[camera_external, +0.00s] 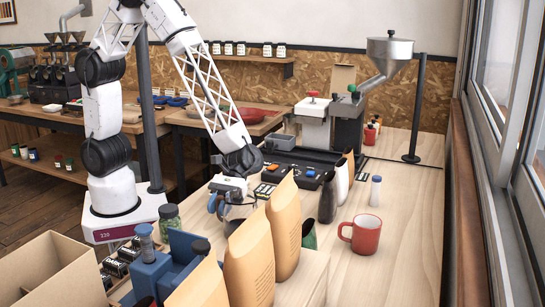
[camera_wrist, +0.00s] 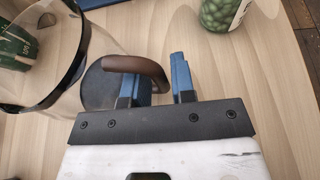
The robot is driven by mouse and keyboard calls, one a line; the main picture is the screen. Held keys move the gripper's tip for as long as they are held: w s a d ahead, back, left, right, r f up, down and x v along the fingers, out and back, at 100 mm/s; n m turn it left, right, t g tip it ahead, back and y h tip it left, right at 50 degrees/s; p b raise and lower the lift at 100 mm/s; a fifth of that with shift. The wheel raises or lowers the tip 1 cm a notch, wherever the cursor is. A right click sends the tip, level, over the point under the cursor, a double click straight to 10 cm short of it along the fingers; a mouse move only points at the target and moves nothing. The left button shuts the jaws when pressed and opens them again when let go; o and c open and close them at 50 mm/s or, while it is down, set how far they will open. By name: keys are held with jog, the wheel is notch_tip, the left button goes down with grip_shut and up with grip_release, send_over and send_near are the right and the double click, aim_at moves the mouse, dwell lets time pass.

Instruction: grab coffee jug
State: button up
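The coffee jug is a clear glass vessel (camera_wrist: 45,65) with a dark band and a brown curved handle (camera_wrist: 135,64), at the left of the wrist view. My gripper (camera_wrist: 155,78) has two blue fingers standing apart. The handle's curved end lies between them, with a small gap showing on the right finger's side. In the external view my gripper (camera_external: 218,203) is low over the near part of the table, beside the jug (camera_external: 238,212). Brown paper bags in front partly hide the jug there.
A jar of green beans (camera_wrist: 222,12) stands near my gripper; it also shows in the external view (camera_external: 169,222). Tall brown bags (camera_external: 250,265) crowd the front. A red mug (camera_external: 362,234) stands to the right. The tabletop (camera_external: 405,230) right of the mug is clear.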

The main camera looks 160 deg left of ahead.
jog(key=shift+c, duration=0.2)
grip_shut()
jog(key=shift+r, duration=0.3)
jog(key=shift+r, duration=4.6)
jog(key=shift+r, duration=0.15)
